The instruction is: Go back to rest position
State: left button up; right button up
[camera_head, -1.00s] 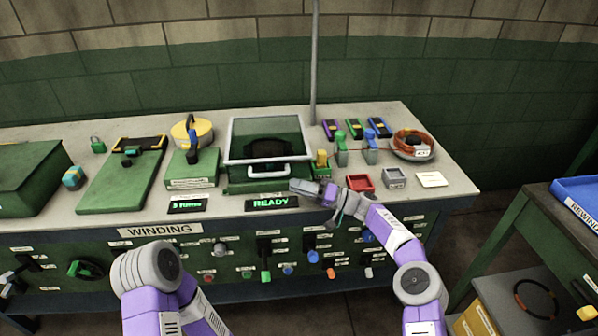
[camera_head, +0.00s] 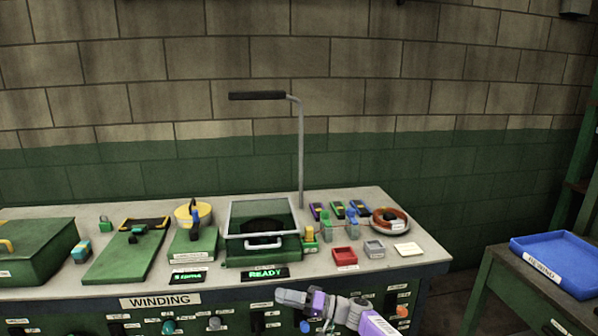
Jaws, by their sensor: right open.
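My right gripper (camera_head: 292,298) shows at the bottom centre, in front of the front edge of the workbench (camera_head: 150,287). It touches nothing that I can see, and its jaws are too small to make out clearly. My right arm comes in from the lower right. My left gripper and left arm are out of view.
A bent metal pole (camera_head: 300,150) rises behind. A blue tray (camera_head: 560,262) sits on a side table at right.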

jog(key=s+a+f+m+g+h+p, duration=0.15)
jog(key=s+f+h, duration=0.35)
jog(key=f, duration=0.6)
jog(key=s+f+m+g+h+p, duration=0.1)
jog(key=s+f+m+h, duration=0.25)
jog(key=s+f, duration=0.55)
jog(key=s+d+f+h+p, duration=0.2)
jog(key=s+d+f+h, duration=0.2)
jog(key=s+d+f, duration=0.45)
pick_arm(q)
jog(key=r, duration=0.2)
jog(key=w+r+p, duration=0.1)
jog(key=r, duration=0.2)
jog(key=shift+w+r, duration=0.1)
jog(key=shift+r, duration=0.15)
pick_arm(e)
jog(key=s+d+h, duration=0.1)
jog(key=s+d, duration=0.2)
jog(key=s, duration=0.5)
jog(key=s+d+m+h, duration=0.1)
jog(key=s+d, duration=0.2)
jog(key=s, duration=0.5)
jog(key=shift+s+d+m+h, duration=0.2)
jog(key=shift+s+m+h, duration=0.1)
jog(key=shift+s+h, duration=0.05)
